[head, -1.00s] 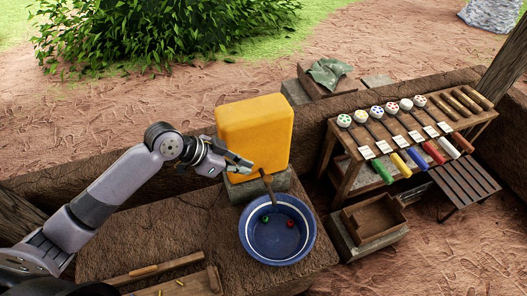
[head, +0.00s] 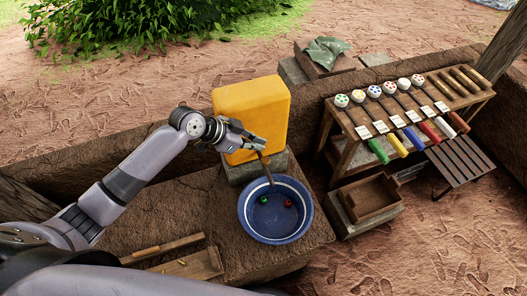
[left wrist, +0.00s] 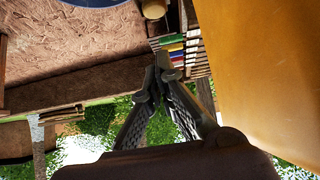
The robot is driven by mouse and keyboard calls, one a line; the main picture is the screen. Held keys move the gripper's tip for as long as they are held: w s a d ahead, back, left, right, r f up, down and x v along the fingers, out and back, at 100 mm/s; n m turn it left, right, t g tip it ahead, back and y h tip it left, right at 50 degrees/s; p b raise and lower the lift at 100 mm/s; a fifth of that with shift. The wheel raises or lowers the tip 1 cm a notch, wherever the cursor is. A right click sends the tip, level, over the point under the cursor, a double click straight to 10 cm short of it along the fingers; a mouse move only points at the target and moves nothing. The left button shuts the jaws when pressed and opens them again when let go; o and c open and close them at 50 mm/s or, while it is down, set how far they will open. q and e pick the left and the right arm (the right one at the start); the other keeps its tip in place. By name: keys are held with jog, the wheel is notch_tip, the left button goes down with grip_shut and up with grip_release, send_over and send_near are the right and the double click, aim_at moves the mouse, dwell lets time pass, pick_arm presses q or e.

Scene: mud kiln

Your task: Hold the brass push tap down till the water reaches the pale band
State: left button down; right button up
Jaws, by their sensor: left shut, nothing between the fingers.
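A yellow water container (head: 262,108) stands on a grey block above a blue basin (head: 243,218). A thin brown spout (head: 267,172) slants down from the container's lower front over the basin; I take it for the tap. The basin has a pale ring inside its rim. Its inside is dark blue, and I cannot tell the water level. My left gripper (head: 259,144) is shut and empty, close to the spout's upper end; I cannot tell if they touch. In the left wrist view its fingertips (left wrist: 160,62) meet below a brass-coloured cylinder (left wrist: 154,8). My right gripper is out of view.
Small green (head: 263,199) and red (head: 288,203) things are in the basin. A wooden tray (head: 203,263) lies at the front left. A rack with coloured handles (head: 378,151) and a wooden box (head: 373,199) stand right.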

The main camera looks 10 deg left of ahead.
aim_at(269, 161)
pick_arm(q)
jog(key=x, duration=0.3)
jog(key=shift+w+d+f+p, duration=0.1)
jog(key=shift+d+f+p, duration=0.1)
jog(key=shift+p, duration=0.15)
notch_tip(269, 161, down, 3)
jog(key=shift+a+r+p, duration=0.15)
jog(key=shift+r+p, duration=0.05)
jog(key=shift+p, duration=0.1)
jog(key=shift+f, duration=0.7)
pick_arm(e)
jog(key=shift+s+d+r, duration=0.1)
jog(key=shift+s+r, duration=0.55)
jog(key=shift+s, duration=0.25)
